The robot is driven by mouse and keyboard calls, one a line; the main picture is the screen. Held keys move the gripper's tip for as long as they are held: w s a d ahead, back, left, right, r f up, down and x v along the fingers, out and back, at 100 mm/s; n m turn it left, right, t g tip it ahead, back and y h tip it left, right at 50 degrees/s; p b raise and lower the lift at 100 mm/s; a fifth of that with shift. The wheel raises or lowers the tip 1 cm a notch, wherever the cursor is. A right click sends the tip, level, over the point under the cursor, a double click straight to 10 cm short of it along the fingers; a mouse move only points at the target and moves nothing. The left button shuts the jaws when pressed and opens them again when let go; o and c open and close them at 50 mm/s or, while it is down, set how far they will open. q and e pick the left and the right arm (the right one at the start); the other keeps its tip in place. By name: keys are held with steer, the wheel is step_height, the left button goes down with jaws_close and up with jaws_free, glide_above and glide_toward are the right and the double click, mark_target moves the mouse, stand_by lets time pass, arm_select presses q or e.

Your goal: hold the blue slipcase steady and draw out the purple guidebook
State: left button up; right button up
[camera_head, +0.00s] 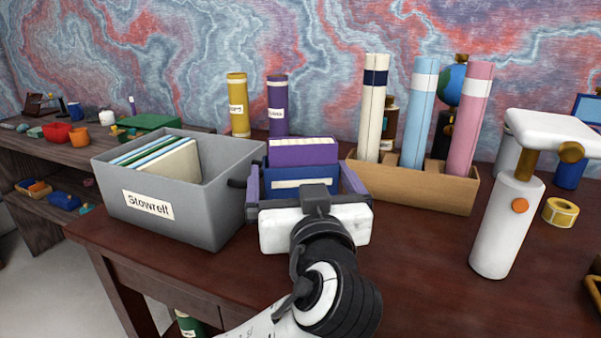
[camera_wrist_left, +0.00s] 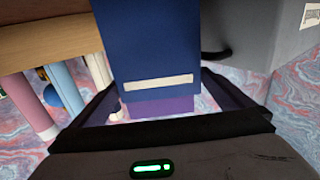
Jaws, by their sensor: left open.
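The blue slipcase (camera_head: 300,172) stands upright on the desk with a pale label on its near face. The purple guidebook (camera_head: 303,152) is in it, its upper part showing above the slipcase's top. My left gripper (camera_head: 302,190) is open, its fingers on either side of the slipcase. In the left wrist view, the slipcase (camera_wrist_left: 158,45) lies between the fingers of the gripper (camera_wrist_left: 163,95), with a visible gap on at least one side. The purple guidebook (camera_wrist_left: 160,106) shows there too. The slipcase's base is hidden behind my gripper in the head view. My right gripper is not in view.
A grey bin (camera_head: 195,213) holding thin folders stands close on the left. A wooden rack (camera_head: 425,192) with tall tubes stands close on the right. A white device (camera_head: 507,225) and a yellow tape roll (camera_head: 561,211) are further right. Yellow and purple canisters (camera_head: 278,107) stand behind.

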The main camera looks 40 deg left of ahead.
arm_select(q)
steer(key=shift+x, duration=1.15)
steer(key=shift+d, duration=0.1)
